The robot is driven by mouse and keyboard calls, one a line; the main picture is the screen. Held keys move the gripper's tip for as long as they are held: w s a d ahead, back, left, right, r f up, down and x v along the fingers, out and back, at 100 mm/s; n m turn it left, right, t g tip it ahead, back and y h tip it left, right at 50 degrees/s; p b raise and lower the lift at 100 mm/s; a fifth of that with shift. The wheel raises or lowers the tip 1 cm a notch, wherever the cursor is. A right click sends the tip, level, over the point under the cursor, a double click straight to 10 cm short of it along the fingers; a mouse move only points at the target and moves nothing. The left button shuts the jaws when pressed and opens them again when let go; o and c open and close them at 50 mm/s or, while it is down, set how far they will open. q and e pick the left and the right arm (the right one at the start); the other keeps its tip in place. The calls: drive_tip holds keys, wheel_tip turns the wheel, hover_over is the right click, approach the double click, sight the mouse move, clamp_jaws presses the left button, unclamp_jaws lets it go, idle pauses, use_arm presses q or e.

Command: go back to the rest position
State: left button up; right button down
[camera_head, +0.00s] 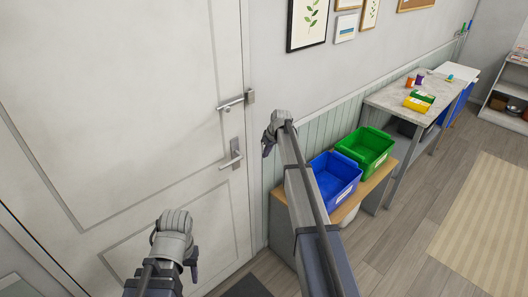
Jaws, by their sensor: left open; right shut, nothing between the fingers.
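My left gripper (193,266) is low in the head view, in front of the white door. Its fingers point down and away, so the gap between them is hard to see; it appears empty. My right arm reaches up across the middle of the view. My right gripper (267,147) is at its far end, in front of the wall near the door's edge. It is shut with nothing in it.
A white door (110,110) with a handle (232,158) fills the left. A blue bin (335,178) and a green bin (368,148) stand on a low wooden cabinet beside my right arm. A table (405,97) with small items stands beyond. Open floor (410,205) lies right.

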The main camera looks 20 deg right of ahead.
use_arm(q)
wheel_tip(320, 180, up, 3)
drive_tip(key=shift+r+p, duration=0.1)
drive_tip(key=shift+p, duration=0.9)
use_arm(e)
drive_tip(key=v, duration=0.3)
drive_tip(key=shift+d+r, duration=0.15)
drive_tip(key=shift+r, duration=0.05)
use_arm(q)
drive_tip(key=shift+d, duration=0.1)
